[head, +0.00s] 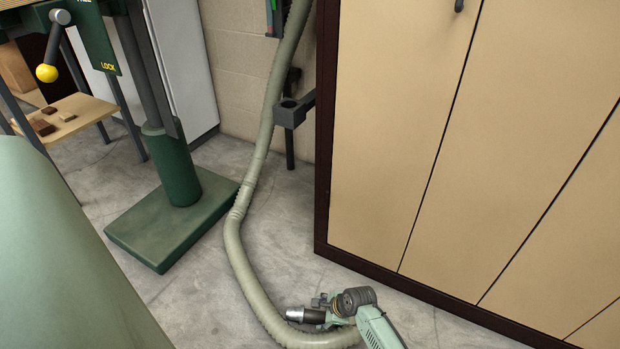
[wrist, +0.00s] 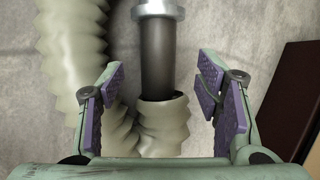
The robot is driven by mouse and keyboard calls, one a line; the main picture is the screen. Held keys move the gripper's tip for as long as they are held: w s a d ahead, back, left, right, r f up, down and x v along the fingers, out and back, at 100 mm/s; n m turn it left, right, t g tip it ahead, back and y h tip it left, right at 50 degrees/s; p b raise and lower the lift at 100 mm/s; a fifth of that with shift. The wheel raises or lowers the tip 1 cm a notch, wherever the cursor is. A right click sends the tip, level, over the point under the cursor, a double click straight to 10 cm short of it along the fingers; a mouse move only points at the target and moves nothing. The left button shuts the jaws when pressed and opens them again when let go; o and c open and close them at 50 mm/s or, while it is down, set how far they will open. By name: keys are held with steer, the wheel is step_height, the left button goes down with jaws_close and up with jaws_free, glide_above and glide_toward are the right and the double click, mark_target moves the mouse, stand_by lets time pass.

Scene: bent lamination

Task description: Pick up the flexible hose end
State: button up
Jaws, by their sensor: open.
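The flexible hose (head: 237,245) is a beige ribbed tube. It hangs down along the wall and curves across the floor to the bottom of the head view. Its end is a dark tube with a silver collar (head: 297,314). In the wrist view the dark tube of the hose end (wrist: 158,55) stands out of a beige ribbed cuff, between my two purple-padded fingers. My gripper (head: 328,308) is low by the floor, over the hose end. In the wrist view my gripper (wrist: 162,80) is open, with gaps between both pads and the dark tube.
A tan cabinet with a dark frame (head: 390,150) stands to the right. A green pedestal base (head: 170,220) stands to the left. A dark holder bracket (head: 290,112) sticks out by the wall. Bare concrete floor (head: 285,215) lies between them.

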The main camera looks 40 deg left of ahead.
mark_target(318, 316)
steer(key=x, duration=0.1)
steer(key=b+x, duration=0.1)
steer(key=x, duration=0.1)
steer(key=b+x, duration=0.1)
steer(key=x, duration=0.1)
steer(key=shift+d+f, duration=0.2)
steer(key=shift+d, duration=0.05)
steer(key=shift+a+f, duration=0.15)
steer(key=shift+a, duration=0.05)
steer(key=shift+f, duration=0.15)
steer(key=c, duration=1.2)
step_height(318, 316, up, 10)
steer(key=p, duration=0.3)
